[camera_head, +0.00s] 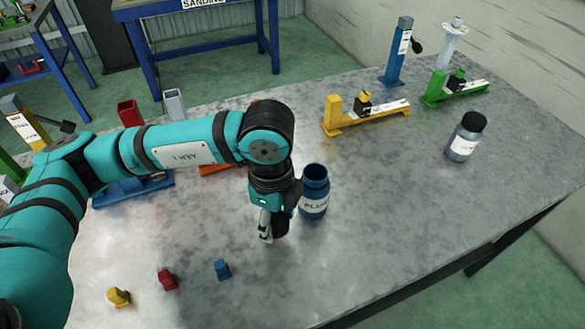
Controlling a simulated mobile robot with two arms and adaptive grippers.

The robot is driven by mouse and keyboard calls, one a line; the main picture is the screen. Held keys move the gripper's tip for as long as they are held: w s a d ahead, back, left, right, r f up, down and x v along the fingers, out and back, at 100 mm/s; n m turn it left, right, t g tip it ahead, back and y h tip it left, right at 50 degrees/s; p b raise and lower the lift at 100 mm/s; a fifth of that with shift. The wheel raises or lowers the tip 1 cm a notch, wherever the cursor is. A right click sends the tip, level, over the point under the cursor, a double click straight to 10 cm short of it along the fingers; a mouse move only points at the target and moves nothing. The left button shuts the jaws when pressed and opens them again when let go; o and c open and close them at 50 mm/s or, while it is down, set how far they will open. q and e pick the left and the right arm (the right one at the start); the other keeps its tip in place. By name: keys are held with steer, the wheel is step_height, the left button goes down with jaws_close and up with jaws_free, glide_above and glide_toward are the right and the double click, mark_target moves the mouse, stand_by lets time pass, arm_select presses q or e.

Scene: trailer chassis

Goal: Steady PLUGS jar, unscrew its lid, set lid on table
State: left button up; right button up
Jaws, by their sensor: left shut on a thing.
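The blue PLUGS jar (314,203) stands upright on the grey table (400,215), its mouth open and no lid on it. My left gripper (270,228) points down just left of the jar, low near the table top. It is shut on a dark round piece that looks like the black lid (281,226), partly hidden by the fingers. I cannot tell whether the piece touches the table. My right gripper is not in view.
Another jar (463,145) with a black lid stands at the right. Yellow (118,297), red (167,279) and blue (222,269) plugs lie at the front left. Yellow (365,117) and green (456,92) fixtures stand behind. The table's front middle is clear.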

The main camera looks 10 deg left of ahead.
arm_select(q)
steer(key=w+p, duration=0.1)
steer(key=w, duration=0.4)
steer(key=w+a+f+p, duration=0.1)
steer(key=w, duration=0.4)
steer(key=w+p, duration=0.1)
steer(key=w, duration=0.4)
steer(key=shift+w+a+f, duration=0.15)
steer(key=shift+w+f, duration=0.1)
steer(key=shift+w, duration=0.1)
steer(key=shift+w+f, duration=0.1)
step_height(320, 180, down, 3)
steer(key=shift+r+p, duration=0.1)
steer(key=shift+p, duration=0.7)
steer(key=shift+f, duration=0.3)
steer(key=shift+f, duration=0.1)
steer(key=o, duration=1.3)
